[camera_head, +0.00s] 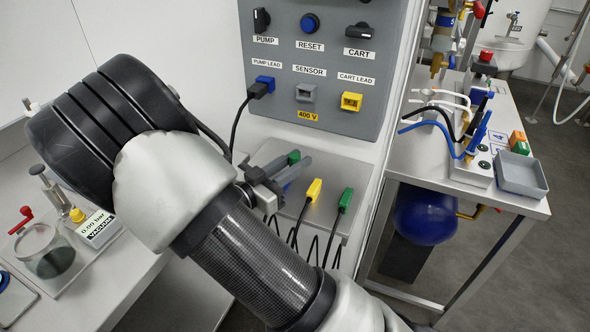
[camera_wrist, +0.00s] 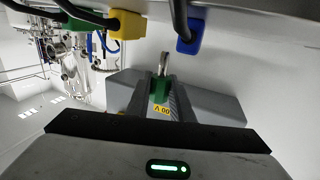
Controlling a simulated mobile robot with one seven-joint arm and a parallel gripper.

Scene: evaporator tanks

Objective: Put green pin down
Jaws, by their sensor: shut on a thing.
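My gripper (camera_head: 275,172) is in front of the wall panel, above the small shelf, and is partly hidden by my own arm in the head view. It is shut on the green pin (camera_head: 294,157). In the wrist view the green pin (camera_wrist: 160,88) sits between the two fingers, with a metallic tip sticking out beyond them. The pin is held clear of the shelf and the panel as far as I can see; its lower end in the head view is hidden by the fingers.
The control panel (camera_head: 345,95) has a blue plug in its pump lead socket. A yellow plug (camera_head: 314,190) and a green plug (camera_head: 346,198) with black cables stand on the shelf. A bench (camera_head: 410,165) on the right carries a grey tray (camera_head: 522,176). A glass vessel (camera_head: 45,250) stands at left.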

